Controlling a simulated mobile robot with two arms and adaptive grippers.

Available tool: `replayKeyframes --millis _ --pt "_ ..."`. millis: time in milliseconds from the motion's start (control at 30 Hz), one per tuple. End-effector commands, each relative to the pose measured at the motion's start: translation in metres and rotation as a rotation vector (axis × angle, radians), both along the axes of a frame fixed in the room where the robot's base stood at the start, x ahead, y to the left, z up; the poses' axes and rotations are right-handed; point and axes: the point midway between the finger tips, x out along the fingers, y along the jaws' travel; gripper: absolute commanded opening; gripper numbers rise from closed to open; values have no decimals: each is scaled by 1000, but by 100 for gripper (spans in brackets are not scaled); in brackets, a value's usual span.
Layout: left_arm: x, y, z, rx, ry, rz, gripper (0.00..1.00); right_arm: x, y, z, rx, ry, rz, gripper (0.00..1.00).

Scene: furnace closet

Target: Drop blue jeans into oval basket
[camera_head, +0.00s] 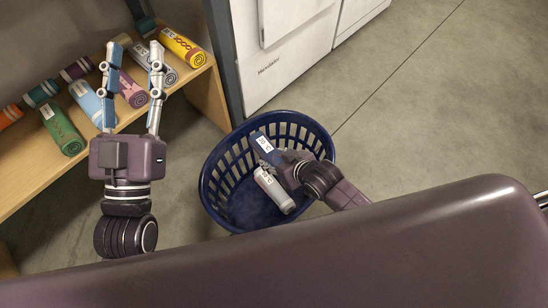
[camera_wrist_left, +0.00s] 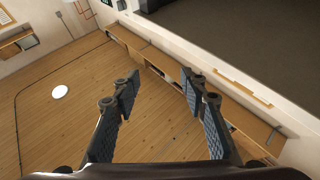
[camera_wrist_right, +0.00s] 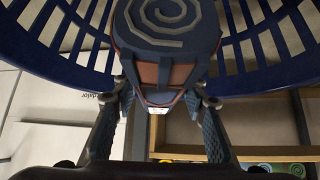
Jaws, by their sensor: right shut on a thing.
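The blue jeans are a dark blue roll with a white label (camera_head: 263,146). In the right wrist view the roll (camera_wrist_right: 165,22) shows a spiral end between the fingers. My right gripper (camera_head: 279,160) is shut on it, over the dark blue oval basket (camera_head: 318,139). The head view does not clearly show whether the roll touches the basket. The slatted basket wall (camera_wrist_right: 60,40) fills the upper right wrist view. My left gripper (camera_head: 135,52) is open and empty, over the wooden shelf; its spread fingers also show in the left wrist view (camera_wrist_left: 163,85).
A pale grey roll (camera_head: 273,190) lies in or over the basket, near my right gripper. A wooden shelf (camera_head: 25,170) at the left holds several coloured rolls, including a green one (camera_head: 62,128) and a yellow one (camera_head: 182,47). A white appliance (camera_head: 285,55) stands behind the basket. Concrete floor is clear at right.

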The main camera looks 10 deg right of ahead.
Motion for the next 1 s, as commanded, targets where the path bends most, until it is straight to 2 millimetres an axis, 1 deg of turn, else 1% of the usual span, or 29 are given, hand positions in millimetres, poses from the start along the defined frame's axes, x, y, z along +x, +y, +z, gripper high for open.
replayKeyframes --millis 300,500,700,967,1000 --pt "-27 2 38 -62 -214 -12 40 1 0 -8 1 -3 0 5" --pt "-44 5 55 -92 -315 -17 40 1 0 -11 1 -3 0 5" --pt "-51 6 62 -104 -358 -20 40 1 0 -12 1 -3 0 5" --pt "-53 6 63 -107 -365 -20 40 1 0 -12 1 -3 0 5" --pt "-53 6 63 -107 -365 -20 40 1 0 -12 1 -3 0 41"
